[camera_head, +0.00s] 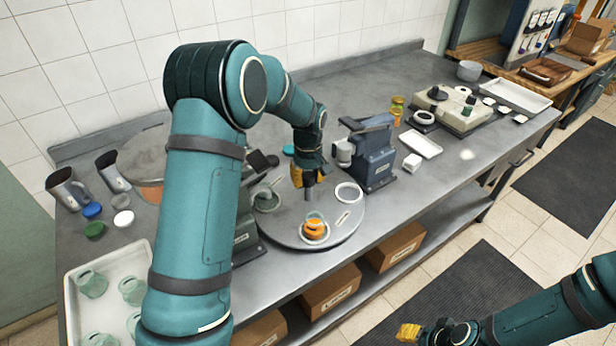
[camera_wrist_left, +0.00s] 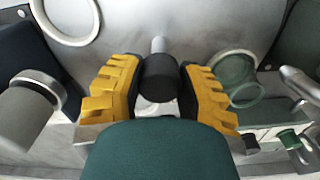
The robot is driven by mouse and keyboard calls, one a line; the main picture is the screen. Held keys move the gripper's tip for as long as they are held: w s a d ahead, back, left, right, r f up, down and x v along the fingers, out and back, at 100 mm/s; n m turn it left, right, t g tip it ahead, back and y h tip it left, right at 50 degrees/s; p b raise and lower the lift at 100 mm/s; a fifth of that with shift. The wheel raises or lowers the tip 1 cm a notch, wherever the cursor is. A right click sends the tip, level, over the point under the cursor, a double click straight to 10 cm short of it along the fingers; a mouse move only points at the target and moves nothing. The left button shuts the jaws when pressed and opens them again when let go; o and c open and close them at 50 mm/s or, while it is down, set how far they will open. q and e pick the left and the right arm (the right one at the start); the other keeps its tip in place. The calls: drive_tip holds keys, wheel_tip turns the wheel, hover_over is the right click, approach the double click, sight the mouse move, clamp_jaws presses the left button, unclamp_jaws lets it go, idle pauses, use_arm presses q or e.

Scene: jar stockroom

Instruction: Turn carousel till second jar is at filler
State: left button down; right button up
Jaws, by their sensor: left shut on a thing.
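The round grey carousel (camera_head: 285,226) lies on the bench. Its front white ring holds a jar with orange contents (camera_head: 314,226). An empty greenish jar (camera_head: 267,199) sits at its left side and also shows in the left wrist view (camera_wrist_left: 236,76). A white ring (camera_head: 348,192) at the right is empty. My left gripper (camera_head: 305,179) is shut on the carousel's upright dark handle (camera_wrist_left: 160,82), its yellow fingers on either side. A blue-grey machine (camera_head: 375,158), apparently the filler, stands behind the empty ring. My right gripper (camera_head: 408,333) is over the floor; its opening is unclear.
A white tray (camera_head: 70,318) with several empty jars is at the left. A dark machine (camera_head: 244,236) stands left of the carousel, partly hidden by my left arm. A white tray (camera_head: 421,144) lies right of the filler.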

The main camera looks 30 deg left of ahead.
use_arm(q)
drive_tip(key=shift+n+p, duration=0.55)
drive_tip(key=shift+n, duration=1.25)
drive_tip(key=shift+f+n, duration=0.1)
drive_tip(key=shift+n, duration=0.6)
drive_tip(key=c, duration=0.5)
unclamp_jaws()
wheel_tip(320, 180, up, 12)
drive_tip(key=shift+r, duration=0.1)
drive_tip(key=shift+s+d, duration=0.1)
